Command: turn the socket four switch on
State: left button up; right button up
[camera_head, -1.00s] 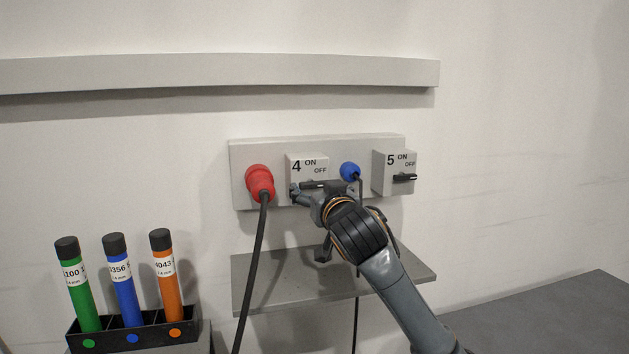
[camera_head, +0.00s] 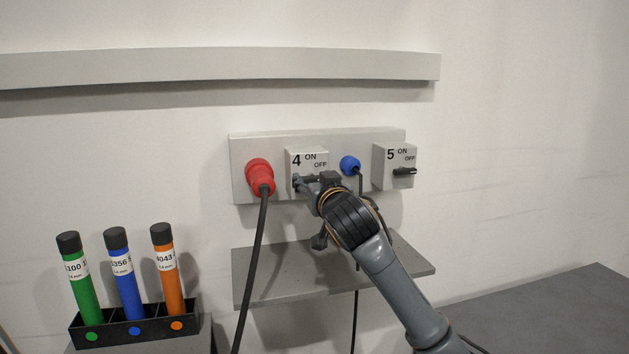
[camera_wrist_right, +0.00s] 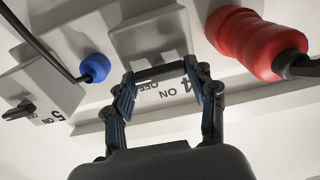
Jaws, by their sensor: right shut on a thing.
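The socket four switch (camera_head: 307,160) is a light grey box marked 4, ON and OFF on the wall panel. My right gripper (camera_head: 314,181) is in front of it, its fingers shut on the two ends of the black switch handle. In the right wrist view the handle (camera_wrist_right: 165,72) spans as a dark bar between the fingertips of the gripper (camera_wrist_right: 164,84). That view shows the panel upside down. The handle lies roughly level in the head view, partly hidden by the fingers. My left gripper is not in view.
A red plug (camera_head: 260,177) with a cable sits left of switch four, a blue plug (camera_head: 350,166) right of it. Switch five (camera_head: 394,160) is further right. A grey shelf (camera_head: 270,280) is below. A black rack (camera_head: 110,335) holds green, blue and orange tubes.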

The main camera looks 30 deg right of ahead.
jog(key=n+p, duration=0.3)
jog(key=n, duration=0.1)
jog(key=shift+r, duration=0.15)
jog(key=n+p, duration=0.3)
jog(key=n, duration=0.1)
jog(key=shift+a+n+p, duration=0.1)
jog(key=shift+n+p, duration=0.2)
jog(key=shift+p, duration=0.1)
jog(key=n+p, duration=0.4)
jog(key=n, duration=0.1)
jog(key=shift+f+n+p, duration=0.2)
jog(key=shift+n+p, duration=0.45)
jog(key=shift+n, duration=0.4)
jog(key=shift+f+n+p, duration=0.15)
jog(key=shift+n+p, duration=0.45)
jog(key=shift+n, duration=0.45)
jog(key=o, duration=1.2)
jog(key=shift+c, duration=0.2)
jog(key=shift+a, duration=0.1)
